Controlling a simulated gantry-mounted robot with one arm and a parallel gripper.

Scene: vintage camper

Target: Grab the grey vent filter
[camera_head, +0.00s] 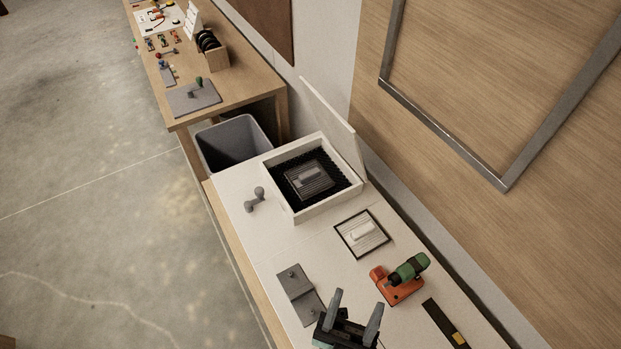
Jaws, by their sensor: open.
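A grey slatted square panel with a raised handle bar (322,185) lies inside a white open-topped box (308,211) lined with black. It looks like the grey vent filter. A second slatted panel (351,244), paler with a dark frame and a white handle, lies flat on the white worktop to the right of and nearer than the box. I cannot tell for certain which one is the named filter. My gripper (355,311) is at the bottom edge of the picture, open, with its two fingers apart and nothing between them. It is well short of both panels.
Near my gripper are a grey plate (301,297) and an orange-and-green tool (400,279). A black strip (443,322) lies to the right. A grey knobbed piece (254,200) is left of the box; its raised lid (333,122) stands behind.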

